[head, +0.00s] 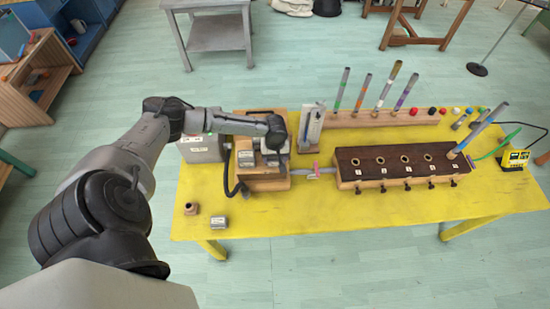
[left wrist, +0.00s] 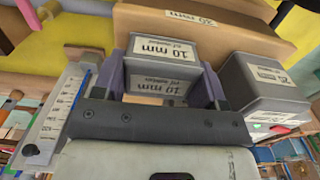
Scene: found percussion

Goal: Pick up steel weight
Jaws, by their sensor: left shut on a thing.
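The steel weight (left wrist: 165,48) is a grey block with a white "10 mm" label on two faces. In the left wrist view it sits between the two fingers of my left gripper (left wrist: 162,82), which is shut on it. In the head view my left gripper (head: 272,148) is over the wooden box (head: 262,183) at the left part of the yellow table, and the wrist largely hides the held weight. I cannot tell whether the weight is clear of the box. My right gripper is not in view.
Another grey weight (left wrist: 262,85) stands close beside the right finger. A gauge stand (head: 311,128) and a dark-topped wooden chest (head: 400,165) stand to the right.

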